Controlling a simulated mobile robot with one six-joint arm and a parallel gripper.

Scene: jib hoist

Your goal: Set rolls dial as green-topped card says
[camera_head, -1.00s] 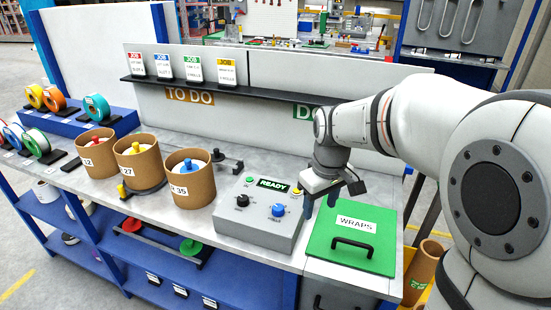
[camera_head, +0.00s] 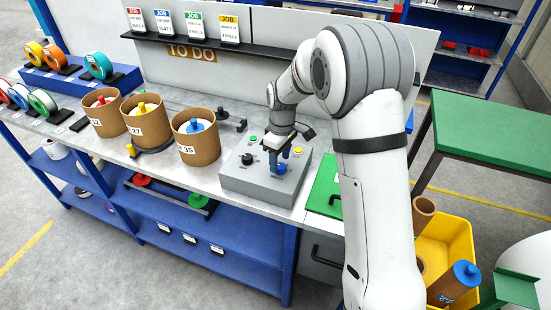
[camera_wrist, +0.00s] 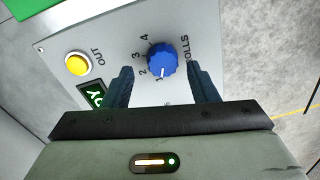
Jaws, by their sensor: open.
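The blue rolls dial (camera_head: 281,169) is on the grey control box (camera_head: 243,183). In the wrist view the dial (camera_wrist: 161,56) has the numbers 1 to 4 beside it, and its white mark points toward 1. My gripper (camera_head: 280,152) is over the box at the dial. In the wrist view its open fingers (camera_wrist: 160,76) stand on either side of the dial, with gaps showing. The green-topped card (camera_head: 199,28) stands on the shelf, between the blue-topped and yellow-topped cards. Its lowest line seems to end in "rolls", but the number is too small to read surely.
A yellow button (camera_wrist: 76,64) marked OUT and a lit display (camera_wrist: 93,95) are close to the dial. A black knob (camera_head: 247,159) is on the same box. Cardboard tubs (camera_head: 197,146) stand to the left. The green lid (camera_head: 323,187) is to the right, partly hidden by my arm.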

